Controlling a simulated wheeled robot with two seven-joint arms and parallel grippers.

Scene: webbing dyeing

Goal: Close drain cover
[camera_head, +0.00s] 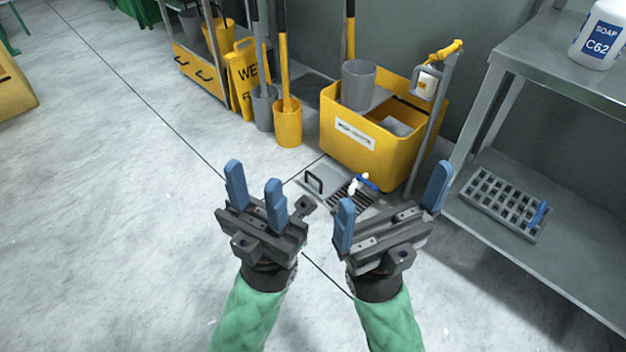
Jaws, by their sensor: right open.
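A grey floor drain lies in front of the yellow bin. Its flat metal cover (327,172) has a dark handle (313,182) at the left. A slotted grate (343,197) shows to the right of the cover, with a small blue-and-white object (361,184) on or over it. I cannot tell whether the cover is fully seated. My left gripper (255,190) is open and empty, nearer to me and left of the drain. My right gripper (393,207) is wide open and empty, nearer to me and right of the drain, and partly hides the grate's near side.
A yellow bin (372,158) with a grey bucket (358,86) stands behind the drain. A metal shelf (540,75) at the right holds a soap jug (598,36) above and a grey grid tray (495,200) below. Mops, a wet-floor sign (243,80) and open floor lie left.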

